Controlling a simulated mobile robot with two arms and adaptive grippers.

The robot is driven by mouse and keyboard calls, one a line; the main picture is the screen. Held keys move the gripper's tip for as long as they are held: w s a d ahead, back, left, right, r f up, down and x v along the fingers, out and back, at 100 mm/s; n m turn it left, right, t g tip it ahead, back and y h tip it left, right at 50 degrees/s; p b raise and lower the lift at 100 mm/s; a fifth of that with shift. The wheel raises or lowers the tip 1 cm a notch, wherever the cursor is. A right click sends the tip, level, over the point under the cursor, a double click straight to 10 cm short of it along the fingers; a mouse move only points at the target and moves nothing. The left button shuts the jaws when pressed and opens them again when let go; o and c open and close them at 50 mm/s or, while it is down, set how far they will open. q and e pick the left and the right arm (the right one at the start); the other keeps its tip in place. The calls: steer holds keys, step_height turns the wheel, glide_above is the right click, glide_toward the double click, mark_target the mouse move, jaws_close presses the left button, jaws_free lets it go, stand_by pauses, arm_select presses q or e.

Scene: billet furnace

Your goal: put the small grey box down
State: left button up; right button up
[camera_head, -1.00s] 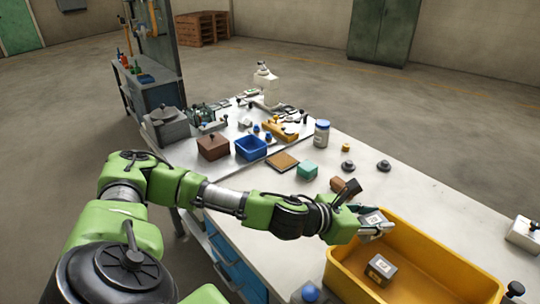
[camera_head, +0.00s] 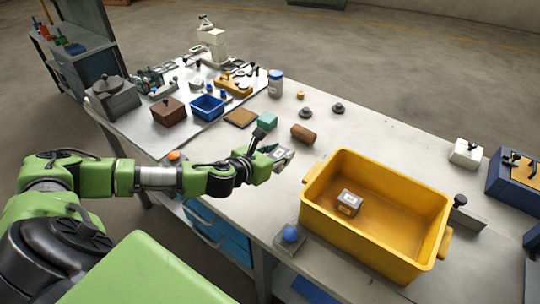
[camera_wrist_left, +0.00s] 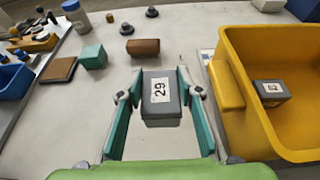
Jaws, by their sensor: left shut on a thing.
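My left gripper (camera_head: 280,154) is shut on a small grey box (camera_wrist_left: 161,100) with a white label reading 29. In the left wrist view the box sits between the two teal fingers, over the pale table top. In the head view the gripper is left of the yellow bin, and the box (camera_head: 284,153) shows only in part at the fingertips. I cannot tell whether its underside touches the table. A second grey box (camera_head: 348,203) with a label lies inside the yellow bin (camera_head: 432,205). My right gripper is not in view.
A brown block (camera_head: 303,134) and a teal block (camera_head: 267,121) lie behind the gripper. A blue ball on a grey base (camera_head: 290,235) stands at the near edge. Bare table top lies between the gripper and the bin.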

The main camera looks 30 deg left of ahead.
arm_select(q)
steer(key=w+a+f, duration=0.1)
steer(key=f, duration=0.1)
steer(key=w+a+f, duration=0.3)
steer(key=f, duration=0.1)
steer(key=shift+w+a+f, duration=0.2)
steer(key=shift+a, duration=0.15)
steer(key=shift+w+a+f+b, duration=0.15)
steer(key=shift+f+b, duration=0.25)
steer(key=shift+f, duration=1.3)
steer(key=shift+f, duration=0.15)
steer(key=o, duration=1.3)
steer(key=shift+c, duration=0.2)
